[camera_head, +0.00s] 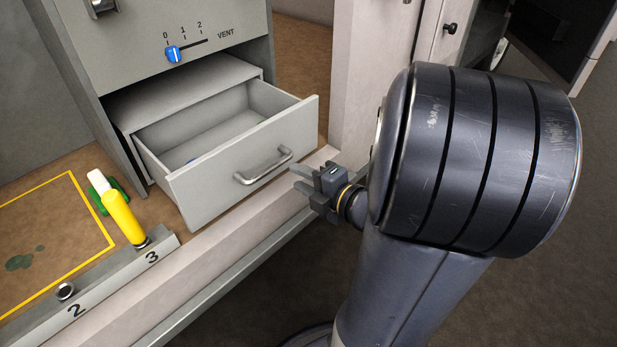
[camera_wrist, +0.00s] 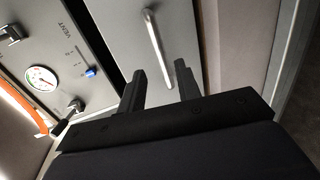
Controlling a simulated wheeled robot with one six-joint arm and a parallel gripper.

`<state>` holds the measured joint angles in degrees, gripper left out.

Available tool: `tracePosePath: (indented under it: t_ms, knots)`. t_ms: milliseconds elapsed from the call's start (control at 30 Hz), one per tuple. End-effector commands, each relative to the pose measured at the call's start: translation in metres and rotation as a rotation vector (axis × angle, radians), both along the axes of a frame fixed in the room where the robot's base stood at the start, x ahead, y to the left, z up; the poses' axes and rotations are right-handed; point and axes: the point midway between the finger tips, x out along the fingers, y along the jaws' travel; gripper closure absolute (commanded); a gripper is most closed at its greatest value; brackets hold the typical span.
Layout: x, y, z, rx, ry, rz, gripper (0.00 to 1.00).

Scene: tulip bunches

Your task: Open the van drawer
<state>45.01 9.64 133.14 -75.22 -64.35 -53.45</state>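The cabinet above the drawer has a blue vent knob (camera_head: 173,54). A yellow tool with a white end (camera_head: 122,215) stands in slot 3 of a grey rail (camera_head: 110,280) at the left. A pale sill runs below the drawer. A gauge (camera_wrist: 42,78) shows in the wrist view.

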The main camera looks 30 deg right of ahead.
Motion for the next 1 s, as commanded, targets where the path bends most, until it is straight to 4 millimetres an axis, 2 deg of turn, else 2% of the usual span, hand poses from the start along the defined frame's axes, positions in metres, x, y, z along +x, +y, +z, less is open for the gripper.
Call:
tracePosePath:
  t_ms: [300, 833, 1000]
  knots:
    - [-0.015, -0.005, 0.003, 0.001, 0.000, 0.000, 0.68]
    - [-0.015, -0.004, 0.003, 0.001, 0.000, 0.001, 0.68]
    - [-0.009, -0.002, 0.001, 0.000, 0.001, 0.004, 0.68]
